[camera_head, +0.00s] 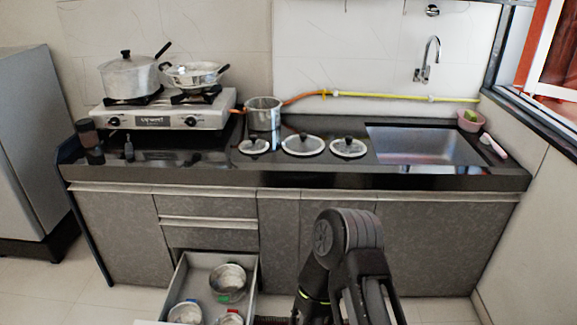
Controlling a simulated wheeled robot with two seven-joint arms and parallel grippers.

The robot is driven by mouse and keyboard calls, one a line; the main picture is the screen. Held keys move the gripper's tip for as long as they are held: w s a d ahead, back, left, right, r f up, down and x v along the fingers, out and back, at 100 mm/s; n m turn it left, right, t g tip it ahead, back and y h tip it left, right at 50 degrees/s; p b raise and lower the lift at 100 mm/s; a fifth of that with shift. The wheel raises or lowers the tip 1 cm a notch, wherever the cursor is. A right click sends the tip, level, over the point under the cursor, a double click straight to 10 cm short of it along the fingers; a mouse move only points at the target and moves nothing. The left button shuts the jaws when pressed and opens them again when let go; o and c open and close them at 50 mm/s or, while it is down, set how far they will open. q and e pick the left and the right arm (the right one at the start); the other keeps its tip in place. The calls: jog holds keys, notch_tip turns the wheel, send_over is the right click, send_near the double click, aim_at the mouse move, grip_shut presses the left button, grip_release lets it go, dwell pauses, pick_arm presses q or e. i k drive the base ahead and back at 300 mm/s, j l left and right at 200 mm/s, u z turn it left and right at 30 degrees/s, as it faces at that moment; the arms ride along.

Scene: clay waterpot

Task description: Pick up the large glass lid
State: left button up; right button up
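Three glass lids with dark knobs lie in a row on the black counter. The middle lid (303,145) looks the largest. A smaller lid (254,146) lies to its left and another lid (348,148) to its right. All three lie flat, knob up, with nothing on top of them. A black arm of mine rises from the bottom edge, right of centre, in front of the cabinets, well below the lids. No gripper fingertips can be made out, and nothing of mine touches the lids.
A metal pot (263,115) stands just behind the left lid. A sink (425,145) is on the right. A gas stove (165,112) with two pots is on the left. An open drawer (250,275) with several vessels juts out below. The counter's front strip is clear.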

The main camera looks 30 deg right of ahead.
aim_at(303, 143)
jog(key=i+l+u, duration=0.25)
jog(key=l, duration=0.4)
jog(key=i+l+u, duration=0.3)
jog(key=l, duration=0.35)
jog(key=l+u, duration=0.25)
jog(key=l, duration=0.4)
jog(key=l+u, duration=0.3)
jog(key=l, duration=0.45)
jog(key=i, duration=0.05)
